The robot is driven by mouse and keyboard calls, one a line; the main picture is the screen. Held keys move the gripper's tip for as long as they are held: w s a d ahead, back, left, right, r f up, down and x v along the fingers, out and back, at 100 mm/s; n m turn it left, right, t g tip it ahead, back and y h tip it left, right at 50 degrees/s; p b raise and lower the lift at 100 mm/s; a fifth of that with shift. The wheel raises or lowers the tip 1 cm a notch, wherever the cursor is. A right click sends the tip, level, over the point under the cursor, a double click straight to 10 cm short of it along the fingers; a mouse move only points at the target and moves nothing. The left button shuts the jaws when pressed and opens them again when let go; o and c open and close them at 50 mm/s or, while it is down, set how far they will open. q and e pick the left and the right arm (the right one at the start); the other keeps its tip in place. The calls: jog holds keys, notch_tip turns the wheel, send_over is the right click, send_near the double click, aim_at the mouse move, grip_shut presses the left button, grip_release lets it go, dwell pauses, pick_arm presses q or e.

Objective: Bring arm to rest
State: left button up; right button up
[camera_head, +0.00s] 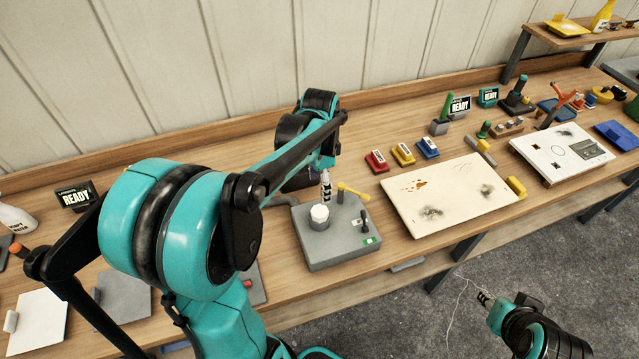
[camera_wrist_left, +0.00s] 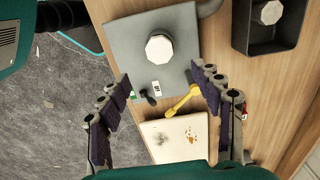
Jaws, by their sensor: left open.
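My left arm reaches over the bench in the head view, and its gripper (camera_head: 326,186) hangs above the grey fixture. In the left wrist view the left gripper (camera_wrist_left: 165,88) has its two fingers spread wide, with nothing between them. The grey fixture (camera_head: 341,250) carries a white round-looking part, a yellow lever (camera_head: 352,191) and a small black lever. In the left wrist view the fixture (camera_wrist_left: 125,38) lies beyond the fingers, apart from them. My right gripper (camera_head: 485,300) is at the lower right of the head view, over the floor, too small to read.
A cream panel (camera_head: 450,197) with stains lies right of the fixture. Red, yellow and blue blocks (camera_head: 402,153) stand behind it. A white board (camera_head: 562,150) is farther right. A black tray (camera_wrist_left: 268,35) with a white part shows in the left wrist view. Grey floor lies in front.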

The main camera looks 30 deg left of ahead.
dwell(0.3)
pick_arm(q)
jog(key=s+d+f+n+t+b, duration=0.7)
jog(key=s+d+f+b, duration=0.3)
jog(key=b, duration=0.3)
jog(key=shift+s+d+n, duration=0.3)
jog(key=shift+s+n, duration=0.2)
jog(key=shift+n, duration=0.1)
jog(key=shift+f, duration=0.1)
